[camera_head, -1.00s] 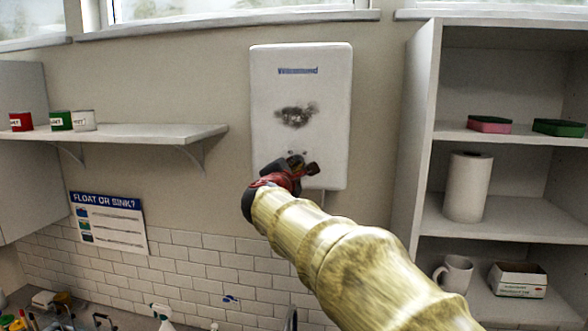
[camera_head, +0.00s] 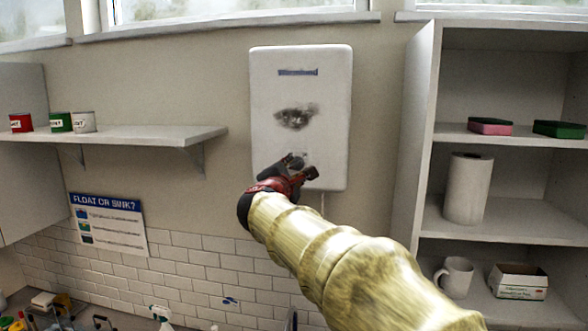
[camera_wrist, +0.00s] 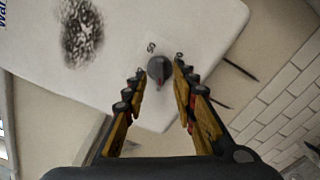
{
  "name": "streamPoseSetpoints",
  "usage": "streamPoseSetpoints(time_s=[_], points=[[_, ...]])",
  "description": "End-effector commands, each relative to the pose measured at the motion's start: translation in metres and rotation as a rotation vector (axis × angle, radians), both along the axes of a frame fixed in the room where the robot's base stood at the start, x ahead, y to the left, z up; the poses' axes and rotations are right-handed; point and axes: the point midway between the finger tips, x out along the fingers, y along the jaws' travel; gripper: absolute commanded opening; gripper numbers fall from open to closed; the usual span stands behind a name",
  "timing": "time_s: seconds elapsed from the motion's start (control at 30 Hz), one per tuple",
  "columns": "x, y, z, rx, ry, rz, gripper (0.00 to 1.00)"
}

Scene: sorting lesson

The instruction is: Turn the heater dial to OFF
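The white heater (camera_head: 325,90) hangs on the wall, with a dark smudge on its front. Its round dark dial (camera_wrist: 159,70) shows in the wrist view near the heater's lower edge, with a red pointer mark toward the bottom of the picture. Small printed marks stand just beyond the dial, too blurred to read. My gripper (camera_head: 301,168) is at the lower front of the heater and hides the dial in the head view. In the wrist view my gripper (camera_wrist: 159,72) is open, one fingertip on each side of the dial, with narrow gaps seeming to remain.
A shelf (camera_head: 130,135) with several small cans is on the left. A tall shelf unit (camera_head: 425,120) stands right of the heater, holding a paper roll (camera_head: 467,188), sponges, a mug (camera_head: 455,276) and a box. A poster (camera_head: 110,224) hangs at lower left. Thin pipes leave the heater's underside.

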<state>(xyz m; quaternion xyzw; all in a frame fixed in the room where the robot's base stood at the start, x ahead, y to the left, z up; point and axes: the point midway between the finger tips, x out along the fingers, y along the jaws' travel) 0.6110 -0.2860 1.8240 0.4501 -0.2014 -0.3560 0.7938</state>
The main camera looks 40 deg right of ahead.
Motion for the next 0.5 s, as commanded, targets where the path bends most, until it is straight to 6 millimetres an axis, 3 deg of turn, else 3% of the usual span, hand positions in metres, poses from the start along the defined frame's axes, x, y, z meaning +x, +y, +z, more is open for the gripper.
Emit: streamPoseSetpoints(time_s=[0.3, 0.5], points=[[-0.043, 0.05, 0.001, 0.001, -0.002, 0.005, 0.27], [-0.061, 0.07, 0.0, -0.001, 0.0, 0.003, 0.27]])
